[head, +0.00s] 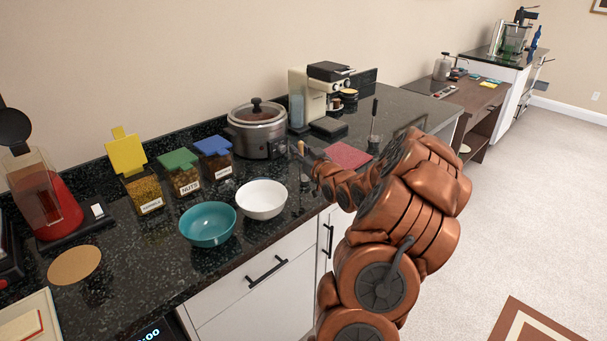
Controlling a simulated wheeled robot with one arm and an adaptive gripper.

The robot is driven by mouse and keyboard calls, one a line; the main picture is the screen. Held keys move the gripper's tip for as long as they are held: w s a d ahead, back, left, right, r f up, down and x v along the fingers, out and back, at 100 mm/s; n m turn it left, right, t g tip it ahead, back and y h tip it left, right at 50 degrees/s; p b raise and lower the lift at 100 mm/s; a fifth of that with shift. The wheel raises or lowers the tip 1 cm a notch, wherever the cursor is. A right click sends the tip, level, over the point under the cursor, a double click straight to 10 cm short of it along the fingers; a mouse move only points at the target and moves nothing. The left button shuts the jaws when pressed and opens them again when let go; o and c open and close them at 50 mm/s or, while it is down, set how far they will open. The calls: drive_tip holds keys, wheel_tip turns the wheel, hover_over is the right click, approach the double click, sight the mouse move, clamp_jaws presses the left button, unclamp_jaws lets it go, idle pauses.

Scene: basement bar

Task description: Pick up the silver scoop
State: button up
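I cannot make out a silver scoop for certain in the head view. My copper-coloured arm reaches over the black counter from the right. My dark gripper (307,166) is at the arm's far end, above the counter. It is to the right of the white bowl (262,198) and in front of the slow cooker (257,127). The gripper is small and dark against the counter, so its opening and anything in it cannot be made out. My arm hides part of the counter behind it.
Labelled jars with yellow, green and blue lids (183,171) stand left of the slow cooker. A teal bowl (208,224) is beside the white bowl, near the counter's front edge. A coffee machine (322,92) and a red mat (348,155) are farther back.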

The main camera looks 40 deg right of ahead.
clamp_jaws()
drive_tip(key=shift+r, duration=0.1)
